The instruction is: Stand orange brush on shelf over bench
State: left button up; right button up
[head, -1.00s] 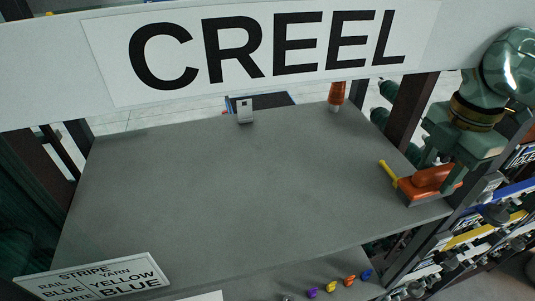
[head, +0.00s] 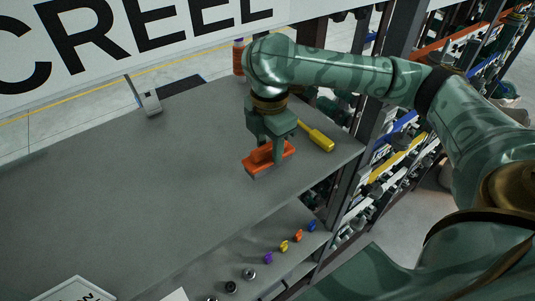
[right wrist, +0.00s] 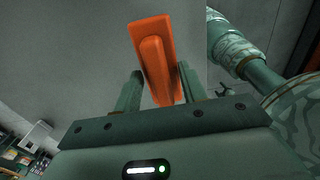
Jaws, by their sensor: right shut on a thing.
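The orange brush (head: 268,159) is a block with a darker underside. My right gripper (head: 270,148) points down and is shut on it, over the right part of the grey top (head: 120,190). I cannot tell whether the brush touches that top. In the right wrist view the orange brush (right wrist: 153,45) sits between the two fingers of my right gripper (right wrist: 158,88). A lower grey ledge (head: 235,258) shows in front, under the top. I cannot tell for sure which surface is the shelf. My left gripper is out of view.
A yellow-handled tool (head: 316,133) lies right of the brush. An orange bottle-like thing (head: 238,57) stands at the back, partly behind my arm. A metal bracket (head: 150,103) is at the back edge. Coloured knobs (head: 284,246) line the ledge. The top's left part is clear.

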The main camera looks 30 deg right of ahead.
aim_at(266, 155)
jog(key=f, duration=0.3)
jog(key=shift+w+a+f, duration=0.25)
jog(key=shift+w+f, duration=0.05)
jog(key=shift+s, duration=0.1)
jog(key=o, duration=1)
notch_tip(266, 155, up, 12)
jog(key=shift+r, duration=0.1)
